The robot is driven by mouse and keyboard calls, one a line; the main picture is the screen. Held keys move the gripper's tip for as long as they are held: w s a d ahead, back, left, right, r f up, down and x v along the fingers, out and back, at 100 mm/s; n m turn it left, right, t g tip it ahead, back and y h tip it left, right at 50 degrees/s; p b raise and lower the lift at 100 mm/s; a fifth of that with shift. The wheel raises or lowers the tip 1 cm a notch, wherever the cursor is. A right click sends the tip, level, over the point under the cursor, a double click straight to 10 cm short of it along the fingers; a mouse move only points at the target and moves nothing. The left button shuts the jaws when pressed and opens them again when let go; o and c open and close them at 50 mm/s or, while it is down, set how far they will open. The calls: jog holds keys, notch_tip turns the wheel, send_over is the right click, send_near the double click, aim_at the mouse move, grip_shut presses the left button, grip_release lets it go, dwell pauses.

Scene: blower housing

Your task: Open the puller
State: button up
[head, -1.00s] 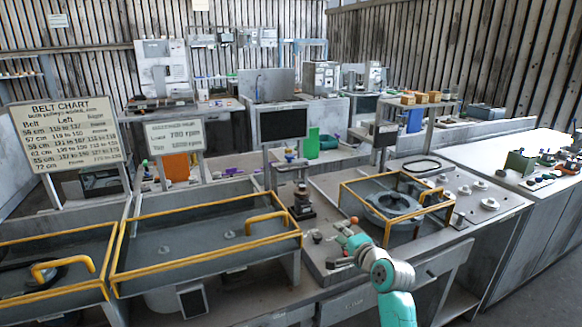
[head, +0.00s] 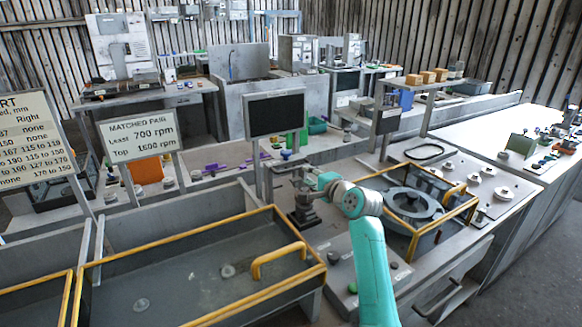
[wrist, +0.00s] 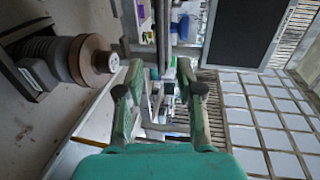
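A small dark upright device (head: 303,209) stands on the bench left of the glass-sided box; it may be the puller, but no label shows. In the wrist view a stepped, round grey-and-brown part (wrist: 88,60), probably this device's top, lies at the left, outside the fingers. My gripper (head: 312,181) is at the device's upper end in the head view, partly overlapping it. In the wrist view my gripper (wrist: 160,80) is open, its fingers apart with nothing held between them. Contact with the device cannot be told from the head view.
A dark screen (head: 276,114) stands close behind the device. A yellow-framed tray (head: 200,270) is to the left. A yellow-edged clear box (head: 420,203) with a round housing is to the right. Knobs (head: 334,257) sit on the bench front.

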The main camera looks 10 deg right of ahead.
aim_at(295, 169)
jog(key=x, duration=0.9)
jog(key=shift+w+a, duration=0.15)
jog(key=shift+w, duration=0.15)
grip_shut()
